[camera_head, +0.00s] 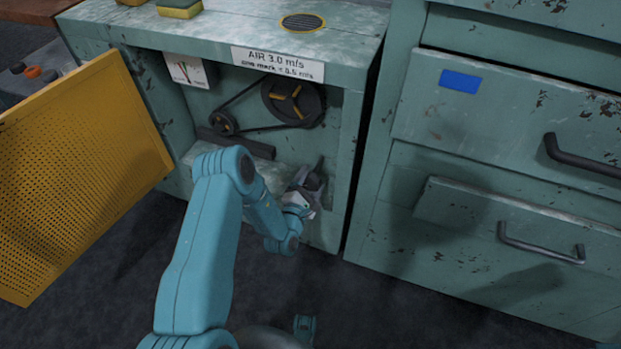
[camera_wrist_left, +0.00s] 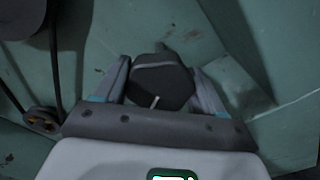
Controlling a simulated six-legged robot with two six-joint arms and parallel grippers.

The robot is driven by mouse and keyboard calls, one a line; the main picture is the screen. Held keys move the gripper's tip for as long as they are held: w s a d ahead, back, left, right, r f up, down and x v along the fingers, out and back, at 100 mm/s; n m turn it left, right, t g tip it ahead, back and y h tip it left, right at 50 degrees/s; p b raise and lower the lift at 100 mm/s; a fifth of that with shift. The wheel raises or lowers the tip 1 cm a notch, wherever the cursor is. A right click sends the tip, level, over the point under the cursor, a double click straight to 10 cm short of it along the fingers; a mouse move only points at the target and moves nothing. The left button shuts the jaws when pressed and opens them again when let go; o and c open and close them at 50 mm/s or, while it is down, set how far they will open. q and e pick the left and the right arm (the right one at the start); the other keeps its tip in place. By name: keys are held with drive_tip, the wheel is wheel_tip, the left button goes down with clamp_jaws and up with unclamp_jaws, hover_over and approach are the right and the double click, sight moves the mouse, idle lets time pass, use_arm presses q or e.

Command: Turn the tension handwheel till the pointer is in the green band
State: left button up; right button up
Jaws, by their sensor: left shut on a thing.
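The tension handwheel is the dark, many-sided knob (camera_wrist_left: 160,86) between my left fingers in the left wrist view, with a pale line on its face. In the head view it is mostly hidden by my left gripper (camera_head: 309,184), low inside the open cabinet bay. My left gripper (camera_wrist_left: 162,82) is shut on it, one finger on each side. The gauge (camera_head: 186,71) is a white dial at the bay's upper left with small red and green marks. It is too small to tell where its pointer stands. My right gripper is out of view.
A belt runs between a small pulley (camera_head: 223,122) and a large one (camera_head: 292,101) above the handwheel. A yellow perforated door (camera_head: 75,170) hangs open at left. A partly open drawer (camera_head: 470,212) sticks out at right.

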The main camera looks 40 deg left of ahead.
use_arm(q)
drive_tip(key=m+p, duration=0.1)
drive_tip(key=m, duration=0.2)
drive_tip(key=m+p, duration=0.1)
drive_tip(key=m, duration=0.3)
drive_tip(key=shift+p, duration=0.35)
drive_tip(key=m+p, duration=0.1)
drive_tip(key=m, duration=0.3)
drive_tip(key=shift+f, duration=0.1)
drive_tip(key=shift+m+p, duration=0.5)
drive_tip(key=shift+m, duration=1)
drive_tip(key=shift+f, duration=0.1)
drive_tip(key=o, duration=1)
drive_tip(key=p+v, duration=0.3)
drive_tip(key=v, duration=1.3)
drive_tip(key=shift+s+p, duration=0.25)
drive_tip(key=shift+p, duration=0.1)
